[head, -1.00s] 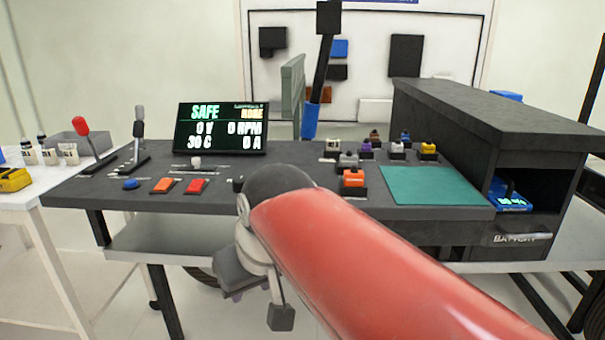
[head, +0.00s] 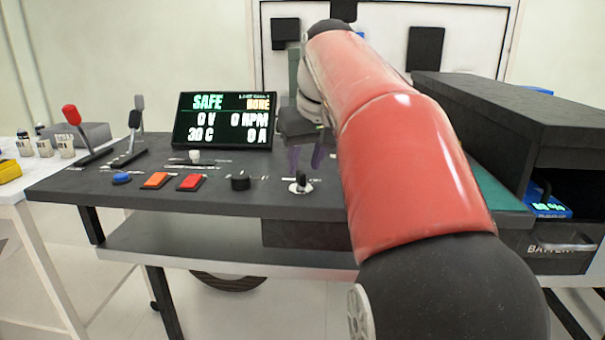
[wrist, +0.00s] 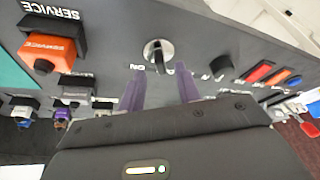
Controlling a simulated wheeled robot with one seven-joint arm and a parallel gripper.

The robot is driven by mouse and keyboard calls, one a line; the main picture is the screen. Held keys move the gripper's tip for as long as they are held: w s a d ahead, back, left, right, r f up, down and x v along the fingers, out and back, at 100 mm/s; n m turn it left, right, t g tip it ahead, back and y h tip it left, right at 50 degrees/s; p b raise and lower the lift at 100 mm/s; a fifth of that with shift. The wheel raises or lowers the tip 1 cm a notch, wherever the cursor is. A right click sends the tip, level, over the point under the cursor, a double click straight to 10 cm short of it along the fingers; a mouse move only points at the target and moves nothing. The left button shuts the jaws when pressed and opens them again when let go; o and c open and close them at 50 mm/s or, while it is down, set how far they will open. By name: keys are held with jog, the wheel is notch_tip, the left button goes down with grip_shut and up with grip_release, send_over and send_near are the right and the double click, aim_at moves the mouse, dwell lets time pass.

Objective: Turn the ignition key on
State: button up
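The ignition key (head: 301,184) is a dark key in a round silver lock near the front edge of the dark console. It stands up from the lock. In the wrist view the key (wrist: 158,56) shows ahead of the fingertips, with an "ON" mark beside it. My gripper (head: 305,158) is open, its two purple fingers apart and empty, above and behind the key in the head view. In the wrist view the fingers of my gripper (wrist: 160,78) point toward the lock with a gap between them. They do not appear to touch the key.
A black knob (head: 240,182), a red button (head: 190,182) and an orange button (head: 156,180) lie left of the key. The display (head: 222,120) reads SAFE, 0 V, 0 RPM. An orange SERVICE block (wrist: 46,48) shows in the wrist view. A battery box (head: 500,110) stands right.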

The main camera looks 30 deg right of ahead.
aim_at(299, 173)
jog(key=shift+x, duration=1.45)
grip_shut()
jog(key=shift+r, duration=0.1)
jog(key=m+h+p, duration=0.1)
jog(key=m, duration=0.1)
jog(key=m+h+p, duration=0.1)
jog(key=m, duration=0.2)
jog(key=shift+w+a+r, duration=0.1)
jog(key=shift+a, duration=0.15)
jog(key=m+g+p, duration=0.1)
jog(key=m, duration=0.2)
jog(key=m+g+h+p, duration=0.1)
jog(key=m, duration=0.2)
jog(key=shift+w+a+m+h+p, duration=0.2)
jog(key=shift+m+h+p, duration=0.1)
jog(key=shift+m+p, duration=0.1)
